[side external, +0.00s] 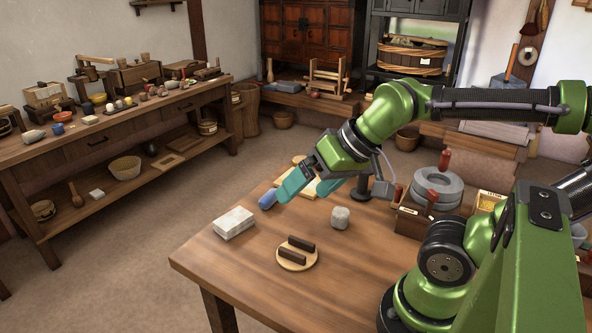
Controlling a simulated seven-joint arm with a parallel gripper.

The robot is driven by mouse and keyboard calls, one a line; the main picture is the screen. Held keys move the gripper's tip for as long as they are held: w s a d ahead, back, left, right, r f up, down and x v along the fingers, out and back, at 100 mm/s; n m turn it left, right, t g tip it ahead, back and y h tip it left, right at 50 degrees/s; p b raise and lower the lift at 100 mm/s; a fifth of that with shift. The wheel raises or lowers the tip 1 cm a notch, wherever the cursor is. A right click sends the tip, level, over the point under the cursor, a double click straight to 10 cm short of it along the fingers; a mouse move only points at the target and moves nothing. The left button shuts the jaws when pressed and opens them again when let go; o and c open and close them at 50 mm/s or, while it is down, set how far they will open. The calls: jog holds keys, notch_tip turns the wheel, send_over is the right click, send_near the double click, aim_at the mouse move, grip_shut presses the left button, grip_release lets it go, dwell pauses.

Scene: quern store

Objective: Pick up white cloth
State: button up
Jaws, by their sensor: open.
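A white, block-shaped folded bundle (234,223), which looks like the white cloth, lies on the wooden table (210,262) near its left edge. My gripper (302,196) has teal fingers and is open above the table, up and to the right of the cloth in the picture. It is apart from the cloth, and I see nothing held between the fingers. A blue rounded object (268,199) lies between the cloth and my gripper in the picture.
A round wooden board (297,260) with two dark bars lies in front. A grey-white stone (340,218) stands to its right. A pale board (322,187) is partly hidden behind my gripper. Grey round stones (437,188) and a wooden box stand at the right. The table's front left is clear.

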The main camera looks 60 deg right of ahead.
jog(key=m+g+h, duration=0.2)
jog(key=m+g, duration=0.5)
jog(key=m, duration=0.9)
send_over(231, 219)
jog(key=f, duration=1.8)
jog(key=shift+w+f, duration=0.3)
jog(key=shift+f, duration=0.05)
jog(key=f, duration=0.5)
jog(key=shift+s+f, duration=0.1)
jog(key=shift+s, duration=0.25)
